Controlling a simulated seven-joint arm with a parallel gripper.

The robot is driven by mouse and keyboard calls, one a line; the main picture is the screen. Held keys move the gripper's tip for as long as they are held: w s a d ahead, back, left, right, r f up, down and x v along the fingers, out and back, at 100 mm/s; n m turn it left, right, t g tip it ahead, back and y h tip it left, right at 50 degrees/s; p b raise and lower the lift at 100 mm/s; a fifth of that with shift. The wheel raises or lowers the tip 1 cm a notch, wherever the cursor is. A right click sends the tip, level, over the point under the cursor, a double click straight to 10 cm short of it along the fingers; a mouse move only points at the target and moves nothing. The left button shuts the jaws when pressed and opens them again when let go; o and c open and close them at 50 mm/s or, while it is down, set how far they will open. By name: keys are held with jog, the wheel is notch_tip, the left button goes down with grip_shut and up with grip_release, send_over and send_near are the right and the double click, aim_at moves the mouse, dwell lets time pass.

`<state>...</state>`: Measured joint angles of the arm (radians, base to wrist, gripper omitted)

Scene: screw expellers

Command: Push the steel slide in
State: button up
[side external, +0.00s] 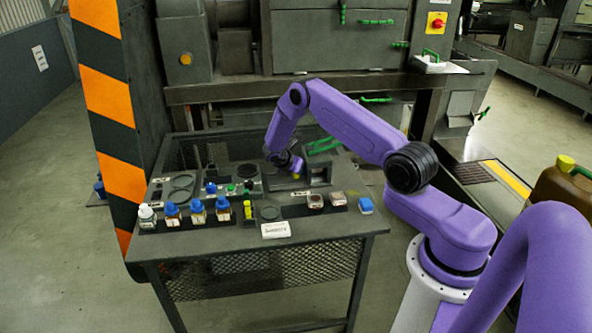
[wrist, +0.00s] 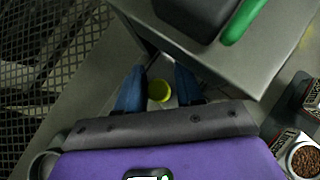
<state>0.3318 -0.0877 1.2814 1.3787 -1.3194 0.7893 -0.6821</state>
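Grey steel housing (wrist: 225,62) lies close beyond and right of the fingertips, with a dark part and a green handle (wrist: 243,20) on top. The green handle also shows in the side view (side external: 324,145). I cannot clearly tell the steel slide from the housing.
Blue-capped bottles (side external: 197,211) and a white-capped one stand along the bench's front left. A white label card (side external: 275,230) lies at the front edge. Mesh (wrist: 45,70) shows at the left in the wrist view.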

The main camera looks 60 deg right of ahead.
jog(key=shift+a+r, duration=0.3)
jog(key=shift+a, duration=0.1)
jog(key=v, duration=1.6)
jog(key=shift+r, duration=0.2)
jog(key=shift+a, duration=0.15)
jog(key=s+a+r+m+t+y, duration=0.1)
jog(key=s+a+r, duration=0.25)
jog(key=a, duration=0.25)
jog(key=s+a+r+m+y, duration=0.1)
jog(key=s+a+r+y, duration=0.15)
jog(key=s+a, duration=0.3)
jog(key=s+a+r+m+t+y, duration=0.1)
jog(key=s+a+r, duration=0.3)
jog(key=a, duration=0.3)
jog(key=s+a+r+m+g+y, duration=0.1)
jog(key=s+y, duration=0.1)
jog(key=s, duration=1)
jog(key=s+a+r+m+y, duration=0.1)
jog(key=s+a+r+y, duration=0.1)
jog(key=s, duration=1.1)
jog(key=shift+s+r+g+y, duration=0.25)
jog(key=shift+r+g+y, duration=0.1)
jog(key=shift+g+y, duration=0.1)
